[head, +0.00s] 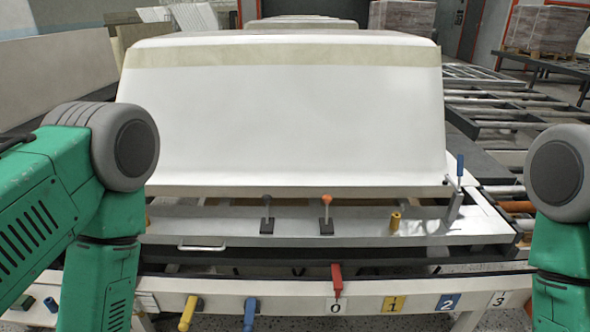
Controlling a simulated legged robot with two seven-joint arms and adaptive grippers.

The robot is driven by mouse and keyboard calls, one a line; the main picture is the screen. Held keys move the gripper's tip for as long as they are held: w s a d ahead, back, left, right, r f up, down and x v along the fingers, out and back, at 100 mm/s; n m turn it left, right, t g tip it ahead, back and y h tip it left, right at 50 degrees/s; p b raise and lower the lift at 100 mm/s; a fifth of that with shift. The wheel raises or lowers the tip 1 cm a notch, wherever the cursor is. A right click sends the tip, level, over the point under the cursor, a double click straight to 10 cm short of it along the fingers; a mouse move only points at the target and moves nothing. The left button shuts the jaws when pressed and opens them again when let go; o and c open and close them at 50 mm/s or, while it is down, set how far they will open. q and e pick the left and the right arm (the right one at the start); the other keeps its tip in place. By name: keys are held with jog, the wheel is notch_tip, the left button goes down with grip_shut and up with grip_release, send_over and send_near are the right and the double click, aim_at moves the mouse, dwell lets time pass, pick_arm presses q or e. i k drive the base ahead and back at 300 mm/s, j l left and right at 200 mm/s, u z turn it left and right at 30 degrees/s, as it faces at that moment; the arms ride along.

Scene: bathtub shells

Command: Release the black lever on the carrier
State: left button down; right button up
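The black lever (266,213) stands upright on the carrier's (225,229) pale metal top, left of its middle. It has a small dark knob on a thin stem and a black base block. Beside it to the right stands a similar lever with an orange knob (327,201). A large white bathtub shell (285,115) rests upside down on the carrier, behind the levers. Parts of my two green arms show at the left and right edges. Both grippers are outside the picture, so neither is seen near the black lever.
The front beam (225,297) carries yellow (188,313), blue (250,314) and red (337,280) handles and number labels. A yellow peg (395,222) and blue-handled clamp (460,167) stand at the carrier's right. Roller conveyors (500,115) lie behind at right.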

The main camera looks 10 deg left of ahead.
aim_at(267, 198)
jog(key=i+j+z, duration=0.1)
jog(key=i+z, duration=0.15)
jog(key=i, duration=1.05)
